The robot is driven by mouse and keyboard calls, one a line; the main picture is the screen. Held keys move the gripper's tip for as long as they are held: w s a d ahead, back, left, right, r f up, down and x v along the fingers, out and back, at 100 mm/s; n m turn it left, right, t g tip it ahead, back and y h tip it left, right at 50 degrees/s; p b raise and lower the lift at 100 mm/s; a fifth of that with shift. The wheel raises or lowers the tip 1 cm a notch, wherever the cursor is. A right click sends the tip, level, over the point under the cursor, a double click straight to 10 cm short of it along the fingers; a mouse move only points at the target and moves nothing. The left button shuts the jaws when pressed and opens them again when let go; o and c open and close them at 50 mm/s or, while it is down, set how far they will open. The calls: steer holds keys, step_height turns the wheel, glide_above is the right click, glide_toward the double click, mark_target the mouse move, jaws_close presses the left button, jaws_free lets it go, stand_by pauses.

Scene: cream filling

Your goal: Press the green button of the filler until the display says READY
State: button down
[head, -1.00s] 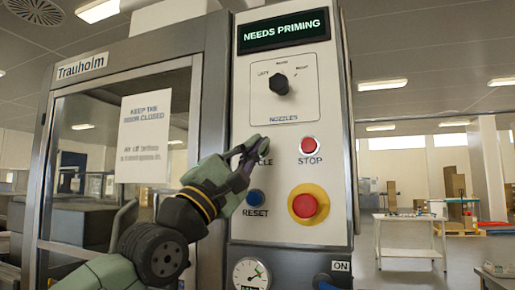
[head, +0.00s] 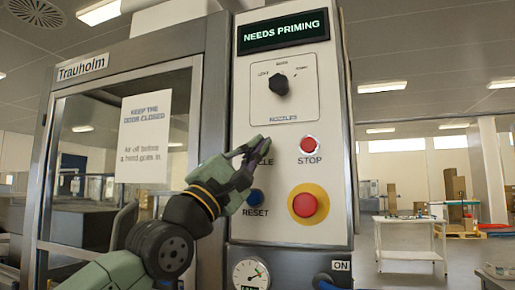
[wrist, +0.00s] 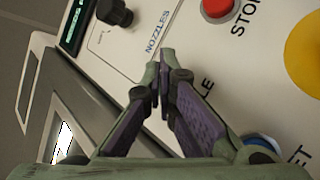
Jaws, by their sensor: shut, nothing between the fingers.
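The filler's display (head: 284,32) reads NEEDS PRIMING in light green letters on black. My gripper (head: 262,146) is shut and empty, with its fingertips in front of the upright panel (head: 340,225), over the spot above the partly covered label ending in "CLE" (head: 265,161). In the wrist view my gripper (wrist: 162,75) has its tips together against the view of the white panel. The green button is not clearly seen; the fingers cover that area. Whether the tips touch anything cannot be told.
The red STOP button (head: 309,145) is right of my fingertips. A blue RESET button (head: 255,197) and a red emergency knob on yellow (head: 305,205) are below. The black NOZZLES knob (head: 279,85) is above. A glass door (head: 75,150) stands left.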

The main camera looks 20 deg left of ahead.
steer(key=shift+w, duration=0.35)
steer(key=shift+s, duration=0.1)
stand_by(0.5)
steer(key=shift+s+b, duration=0.8)
steer(key=shift+b, duration=0.05)
steer(key=shift+s, duration=0.1)
steer(key=shift+s+a+b, duration=0.1)
steer(key=shift+s+b, duration=1.35)
steer(key=shift+s, duration=0.95)
